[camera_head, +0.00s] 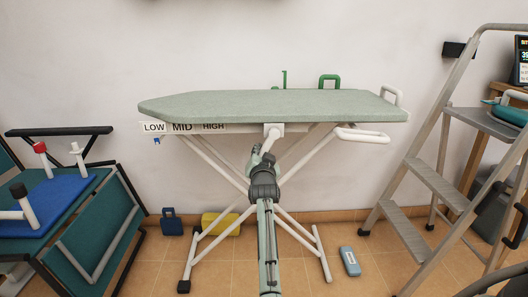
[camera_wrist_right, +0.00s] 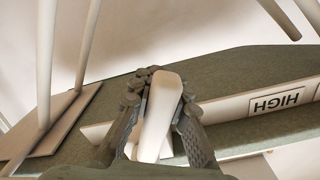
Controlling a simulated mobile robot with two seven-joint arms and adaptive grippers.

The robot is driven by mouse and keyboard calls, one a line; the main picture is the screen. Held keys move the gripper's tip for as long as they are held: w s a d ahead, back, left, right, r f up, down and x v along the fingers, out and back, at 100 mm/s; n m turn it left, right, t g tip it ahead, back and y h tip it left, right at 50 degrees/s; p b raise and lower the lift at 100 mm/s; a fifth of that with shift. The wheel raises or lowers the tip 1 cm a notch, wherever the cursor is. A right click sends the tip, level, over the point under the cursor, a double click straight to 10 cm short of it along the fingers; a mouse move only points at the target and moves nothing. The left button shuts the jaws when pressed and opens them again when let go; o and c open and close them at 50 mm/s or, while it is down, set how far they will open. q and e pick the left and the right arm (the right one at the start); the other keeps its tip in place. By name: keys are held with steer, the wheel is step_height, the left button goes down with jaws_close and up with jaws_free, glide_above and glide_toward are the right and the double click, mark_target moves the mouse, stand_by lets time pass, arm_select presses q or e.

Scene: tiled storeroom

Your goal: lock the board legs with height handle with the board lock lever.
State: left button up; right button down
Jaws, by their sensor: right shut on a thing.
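The ironing board (camera_head: 265,104) has a pale green top and stands on crossed white legs (camera_head: 221,163). My right gripper (camera_head: 262,153) is below the board's front edge, shut on a white lever (camera_head: 271,134). In the right wrist view the lever (camera_wrist_right: 159,118) sits between the two fingers and hides part of the strip behind it. The front strip carries the labels LOW, MID and HIGH (camera_head: 213,126). A white loop handle (camera_head: 362,135) juts out at the front right. I cannot tell which part is the lock lever. My left gripper is not in view.
A step ladder (camera_head: 432,178) stands at the right, near the board. A teal folding chair or table (camera_head: 99,225) stands at the left. Blue (camera_head: 171,221) and yellow (camera_head: 220,224) items and a grey-blue item (camera_head: 349,261) are on the tiled floor. The wall is close behind.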

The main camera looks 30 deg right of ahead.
steer(key=shift+w+a+r+m, duration=0.1)
steer(key=shift+a+m, duration=0.1)
steer(key=shift+m, duration=0.2)
steer(key=c, duration=1.4)
jaws_free()
steer(key=shift+d, duration=0.1)
